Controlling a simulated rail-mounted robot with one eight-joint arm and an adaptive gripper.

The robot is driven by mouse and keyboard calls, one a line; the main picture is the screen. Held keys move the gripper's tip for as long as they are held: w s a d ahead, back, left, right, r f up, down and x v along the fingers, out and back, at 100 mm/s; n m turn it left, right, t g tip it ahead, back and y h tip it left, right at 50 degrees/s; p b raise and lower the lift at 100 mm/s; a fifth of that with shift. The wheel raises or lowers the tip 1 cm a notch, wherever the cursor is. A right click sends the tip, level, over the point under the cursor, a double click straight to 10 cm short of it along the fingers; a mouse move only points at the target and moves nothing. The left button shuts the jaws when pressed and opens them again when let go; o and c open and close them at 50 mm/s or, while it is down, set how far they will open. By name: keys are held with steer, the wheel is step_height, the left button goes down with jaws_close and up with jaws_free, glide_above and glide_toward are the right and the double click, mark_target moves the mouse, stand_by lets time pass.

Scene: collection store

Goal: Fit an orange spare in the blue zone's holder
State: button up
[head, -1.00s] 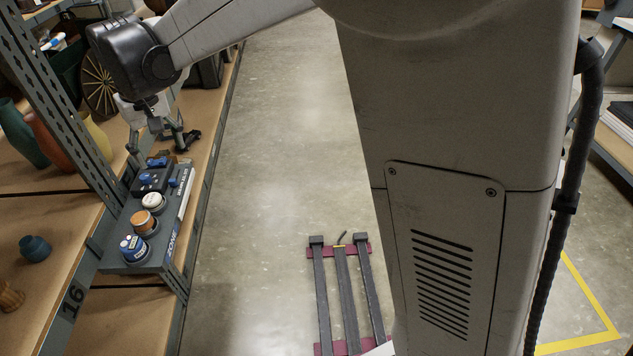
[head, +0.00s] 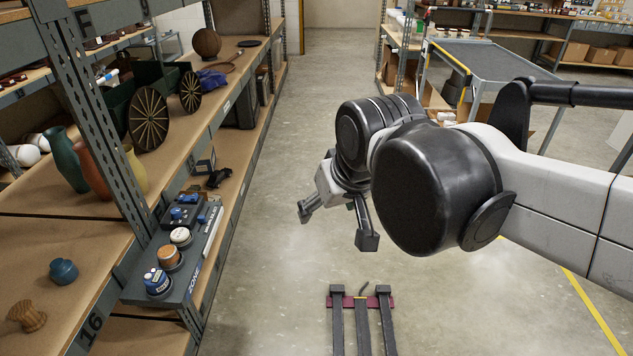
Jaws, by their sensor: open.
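A grey unit (head: 208,262) lettered "ZONE" stands on the left shelf. At its front sits a round blue piece with a white band (head: 157,281). Behind that is a round piece with an orange-brown top (head: 170,257), then a white-topped one (head: 180,237). A dark block with blue parts (head: 181,213) is at its far end. I cannot tell which part is the blue zone's holder. My gripper (head: 336,226) is open and empty over the aisle, right of the unit, with its two fingers spread and pointing down.
A blue pot (head: 64,271) and a wooden piece (head: 28,317) lie on the near shelf. A shelf upright (head: 105,140) stands left of the unit. Vases (head: 93,170) and a spoked-wheel cart (head: 150,119) are behind.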

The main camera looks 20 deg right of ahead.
steer(key=s+d+f+m+t, duration=0.1)
steer(key=s+d+f, duration=0.2)
steer(key=s, duration=0.3)
steer(key=shift+d+h, duration=0.3)
steer(key=shift+d, duration=0.1)
steer(key=shift+f, duration=0.1)
step_height(320, 180, up, 8)
steer(key=p, duration=0.7)
steer(key=shift+p, duration=0.4)
steer(key=shift+f, duration=0.15)
